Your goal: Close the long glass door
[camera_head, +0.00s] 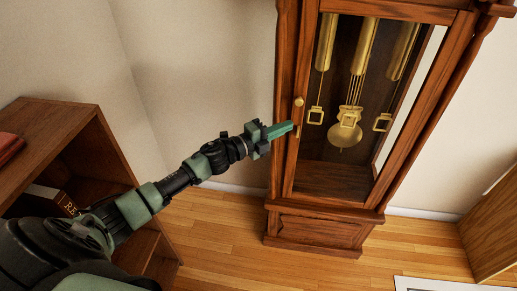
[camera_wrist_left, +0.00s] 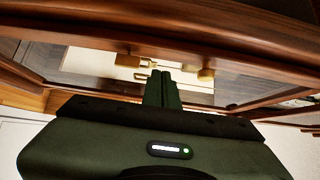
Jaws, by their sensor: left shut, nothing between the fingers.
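The tall wooden clock (camera_head: 320,225) stands against the wall. Its long glass door has a wooden frame (camera_head: 302,62) and a small brass knob (camera_head: 299,101) on the left side. The door looks flush or nearly flush with the case; I cannot tell if a small gap is left. My left gripper (camera_head: 291,128) is shut and empty, its fingertips at the door's left frame just below the knob. In the left wrist view the shut fingers (camera_wrist_left: 162,88) point at the door, left of the knob (camera_wrist_left: 206,74). Contact is unclear. My right gripper is not in view.
Brass weights and a pendulum (camera_head: 345,134) hang behind the glass. A wooden bookcase (camera_head: 62,125) with books stands at the left, close to my left arm. A wooden piece of furniture (camera_head: 490,232) is at the right. The wooden floor (camera_head: 225,235) before the clock is clear.

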